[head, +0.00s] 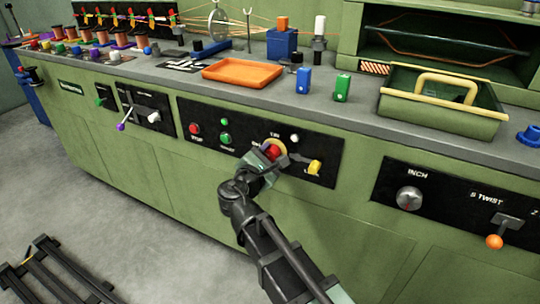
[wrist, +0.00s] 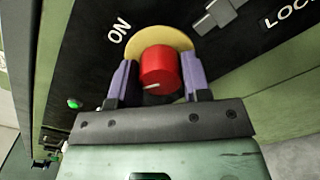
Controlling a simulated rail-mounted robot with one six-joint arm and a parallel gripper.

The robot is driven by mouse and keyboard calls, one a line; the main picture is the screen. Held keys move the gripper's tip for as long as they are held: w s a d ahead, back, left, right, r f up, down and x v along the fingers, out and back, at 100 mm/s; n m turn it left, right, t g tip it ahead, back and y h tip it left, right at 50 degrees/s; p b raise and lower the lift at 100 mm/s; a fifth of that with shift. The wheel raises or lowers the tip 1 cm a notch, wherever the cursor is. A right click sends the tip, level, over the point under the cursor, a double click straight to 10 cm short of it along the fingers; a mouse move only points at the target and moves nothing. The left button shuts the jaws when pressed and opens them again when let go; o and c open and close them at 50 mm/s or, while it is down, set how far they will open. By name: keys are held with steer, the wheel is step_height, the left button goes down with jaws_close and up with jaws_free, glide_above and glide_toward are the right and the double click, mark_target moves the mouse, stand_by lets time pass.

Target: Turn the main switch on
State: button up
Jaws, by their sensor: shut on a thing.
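The main switch is a red rotary knob (head: 274,152) on a yellow round plate (head: 281,146), set in the black panel on the green cabinet front. In the wrist view the red knob (wrist: 160,72) carries a white pointer line, and the word ON stands to the upper left of the yellow plate (wrist: 170,38). My gripper (head: 268,155) is at the knob, with its two purple fingers on either side of it. It is shut on the knob in the wrist view (wrist: 157,85). The fingertips partly cover the plate's sides.
Left of the knob are a red STOP button (head: 195,128) and green buttons (head: 225,138). The INCH knob (head: 409,198) is further right. The counter above holds an orange tray (head: 243,73).

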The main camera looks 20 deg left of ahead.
steer(key=m, duration=1.2)
steer(key=shift+m, duration=0.3)
stand_by(0.4)
steer(key=o, duration=0.9)
steer(key=s, duration=0.3)
steer(key=s+a, duration=0.1)
steer(key=s, duration=0.3)
steer(key=s+a, duration=0.1)
steer(key=s, duration=0.2)
steer(key=shift+s, duration=0.35)
